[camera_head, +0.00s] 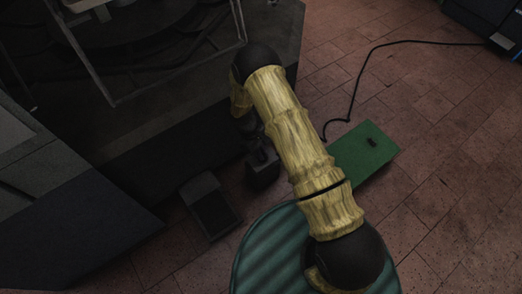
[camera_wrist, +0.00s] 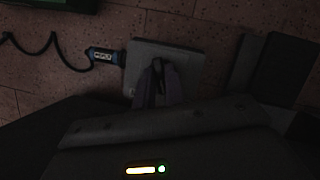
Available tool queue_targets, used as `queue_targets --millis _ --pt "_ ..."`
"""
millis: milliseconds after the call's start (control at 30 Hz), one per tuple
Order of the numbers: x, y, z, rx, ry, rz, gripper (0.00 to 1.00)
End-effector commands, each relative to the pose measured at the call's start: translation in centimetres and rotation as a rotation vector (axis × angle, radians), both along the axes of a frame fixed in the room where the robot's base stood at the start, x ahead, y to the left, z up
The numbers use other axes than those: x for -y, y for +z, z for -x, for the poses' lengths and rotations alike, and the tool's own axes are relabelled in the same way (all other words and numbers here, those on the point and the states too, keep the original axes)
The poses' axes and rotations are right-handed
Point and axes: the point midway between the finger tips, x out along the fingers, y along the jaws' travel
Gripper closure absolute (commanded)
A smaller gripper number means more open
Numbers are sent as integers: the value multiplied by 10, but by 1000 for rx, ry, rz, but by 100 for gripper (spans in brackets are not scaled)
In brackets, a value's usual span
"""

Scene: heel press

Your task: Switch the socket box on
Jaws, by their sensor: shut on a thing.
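The socket box looks like a small grey box (camera_wrist: 190,55) on the tiled floor in the wrist view, with a blue-ended plug (camera_wrist: 103,57) at its left side. In the head view I take it to be the dark box (camera_head: 263,174) below the end of my arm. My gripper (camera_wrist: 160,66) points down at the box, its two fingers close together over its face. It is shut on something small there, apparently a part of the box. The fingers hide that part, so I cannot tell how its switch stands. In the head view my gripper (camera_head: 257,150) is dark and partly hidden.
A black cable (camera_head: 357,88) runs across the floor toward a dark machine (camera_head: 485,25). A green slab (camera_head: 362,160) lies right of my arm. A dark pedal-like block (camera_head: 210,205) lies left of the box. A large dark machine (camera_head: 150,135) fills the left.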

Motion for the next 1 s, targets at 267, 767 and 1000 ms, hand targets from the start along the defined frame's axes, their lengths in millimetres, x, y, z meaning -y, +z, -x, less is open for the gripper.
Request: queue_targets --millis 267,767,1000 --pt "0 4 -1 0 -245 -4 100" --pt "2 3 -2 -1 -718 -2 100" --pt "3 2 -3 0 -901 -3 100"
